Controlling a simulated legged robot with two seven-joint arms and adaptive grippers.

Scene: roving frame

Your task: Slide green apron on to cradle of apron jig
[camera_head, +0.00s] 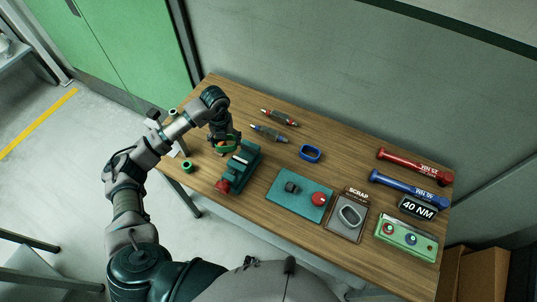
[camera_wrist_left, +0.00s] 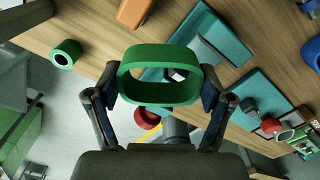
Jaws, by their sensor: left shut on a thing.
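The green apron, an oval green band (camera_head: 232,146), is held by my left gripper (camera_head: 223,138) above the left part of the table. In the left wrist view the band (camera_wrist_left: 160,92) spans between the two fingers, its opening facing the camera. The teal apron jig (camera_head: 243,170), with a red knob (camera_head: 222,186) at its near end, is just below and beside the gripper. In the left wrist view the jig (camera_wrist_left: 215,32) shows behind the band, partly hidden by it. The band looks apart from the jig; the exact gap cannot be told. My right gripper is not in view.
A green roll (camera_head: 187,167) stands left of the jig. A blue band (camera_head: 310,153), two screwdriver-like tools (camera_head: 279,117), a teal mat (camera_head: 297,205) with a red dome, a scrap tray (camera_head: 335,228) and torque wrenches (camera_head: 412,166) lie rightward. Bare wood separates them.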

